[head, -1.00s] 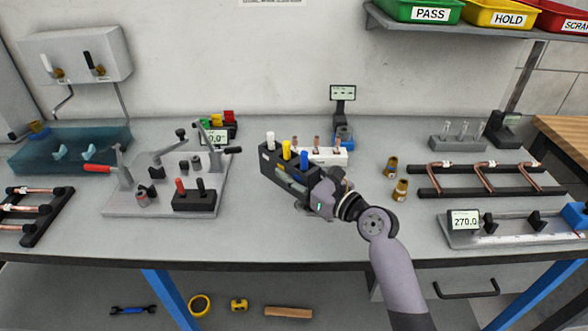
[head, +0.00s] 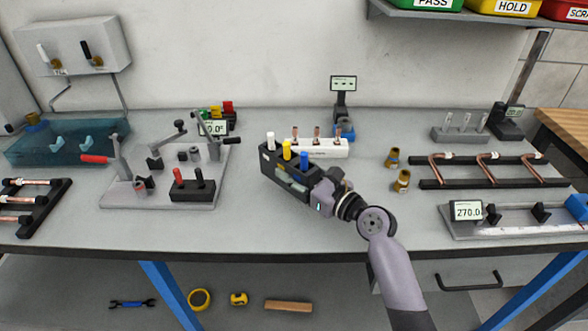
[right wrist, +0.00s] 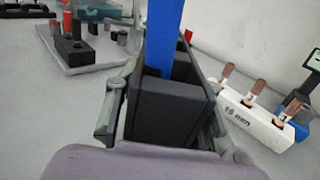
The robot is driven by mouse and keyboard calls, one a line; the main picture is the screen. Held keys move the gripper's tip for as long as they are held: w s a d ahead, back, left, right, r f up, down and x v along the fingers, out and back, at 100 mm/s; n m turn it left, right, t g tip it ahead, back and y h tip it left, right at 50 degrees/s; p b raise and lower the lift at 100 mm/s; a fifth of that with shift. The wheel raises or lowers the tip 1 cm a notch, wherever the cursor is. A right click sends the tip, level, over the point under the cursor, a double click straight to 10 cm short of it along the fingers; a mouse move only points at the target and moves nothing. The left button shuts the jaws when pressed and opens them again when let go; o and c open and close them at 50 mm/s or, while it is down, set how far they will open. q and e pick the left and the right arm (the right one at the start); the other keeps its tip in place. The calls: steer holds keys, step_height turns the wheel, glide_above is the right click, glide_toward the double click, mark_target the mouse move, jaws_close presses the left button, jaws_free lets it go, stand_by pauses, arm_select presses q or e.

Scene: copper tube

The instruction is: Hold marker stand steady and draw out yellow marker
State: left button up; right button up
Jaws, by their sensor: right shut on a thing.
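The black marker stand (head: 266,163) is on the grey bench, near its middle. A white marker, the yellow marker (head: 287,149) and a blue marker (head: 304,160) stand upright in it in a row. The yellow one is in the middle, with its upper part showing. My right gripper (head: 307,192) is shut on the near end of the stand. In the right wrist view its fingers lie on both sides of the black stand (right wrist: 172,112), and the blue marker (right wrist: 164,38) hides the other markers. My left gripper is not in view.
A white block with copper tubes (head: 322,148) stands just behind the stand. Brass fittings (head: 402,181) are to the right. A clamp fixture (head: 125,200) and a black holder with red and black pieces (head: 193,190) are to the left. The bench in front of the stand is clear.

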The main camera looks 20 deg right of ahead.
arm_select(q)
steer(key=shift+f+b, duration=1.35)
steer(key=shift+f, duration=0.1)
arm_select(e)
steer(key=shift+f, duration=2.2)
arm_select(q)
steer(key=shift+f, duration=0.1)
arm_select(e)
steer(key=shift+f, duration=0.15)
steer(key=shift+f, duration=0.2)
